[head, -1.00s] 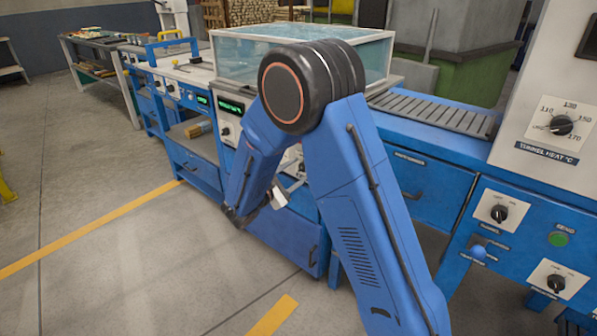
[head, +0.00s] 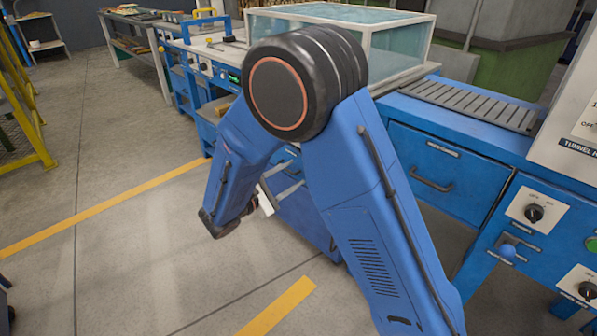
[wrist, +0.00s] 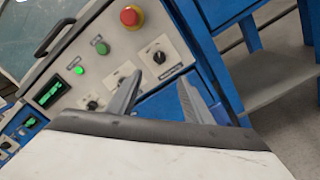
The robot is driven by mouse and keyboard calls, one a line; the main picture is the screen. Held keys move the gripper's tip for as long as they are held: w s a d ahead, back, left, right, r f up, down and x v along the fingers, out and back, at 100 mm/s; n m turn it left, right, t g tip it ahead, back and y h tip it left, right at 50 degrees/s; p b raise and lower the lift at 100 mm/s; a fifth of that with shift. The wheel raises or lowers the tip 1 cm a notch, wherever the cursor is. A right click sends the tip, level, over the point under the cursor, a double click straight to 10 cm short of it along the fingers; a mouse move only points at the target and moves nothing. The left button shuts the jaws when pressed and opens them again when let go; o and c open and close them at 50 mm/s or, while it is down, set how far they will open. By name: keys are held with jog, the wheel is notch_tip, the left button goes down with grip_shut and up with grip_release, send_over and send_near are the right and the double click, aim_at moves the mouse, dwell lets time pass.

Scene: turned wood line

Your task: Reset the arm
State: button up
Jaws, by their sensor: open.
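My gripper shows in the wrist view (wrist: 158,100), with its two grey fingers apart and nothing between them. Beyond the fingers is the blue front of a machine with a control panel (wrist: 75,75). The panel carries a red emergency button (wrist: 131,16), green buttons, dark knobs and a green-lit display. In the head view my blue arm is folded down in front of the machine line, and my gripper is mostly hidden behind the arm links.
A glass-walled tank (head: 400,48) stands behind my arm. A roller conveyor (head: 470,103) and a blue drawer (head: 432,172) are to the right. A knobbed panel (head: 533,210) is at the lower right. A yellow frame (head: 25,100) stands at left. The floor between is clear.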

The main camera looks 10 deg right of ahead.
jog(key=shift+s+a, duration=0.15)
jog(key=shift+a, duration=0.05)
dwell(0.3)
jog(key=s+d+r+m+g+y, duration=0.25)
jog(key=s+d+m+g, duration=0.2)
jog(key=s+d, duration=0.4)
jog(key=s+d+r+m+g+y, duration=0.1)
jog(key=s+d+r+m+g, duration=0.3)
jog(key=d, duration=0.8)
jog(key=s+r+m+t+y, duration=0.2)
jog(key=s+m+y, duration=0.6)
jog(key=s, duration=1.2)
jog(key=y, duration=0.3)
jog(key=shift+s+d+r+t, duration=0.2)
jog(key=shift+d+r+t, duration=0.1)
jog(key=shift+d+t, duration=0.05)
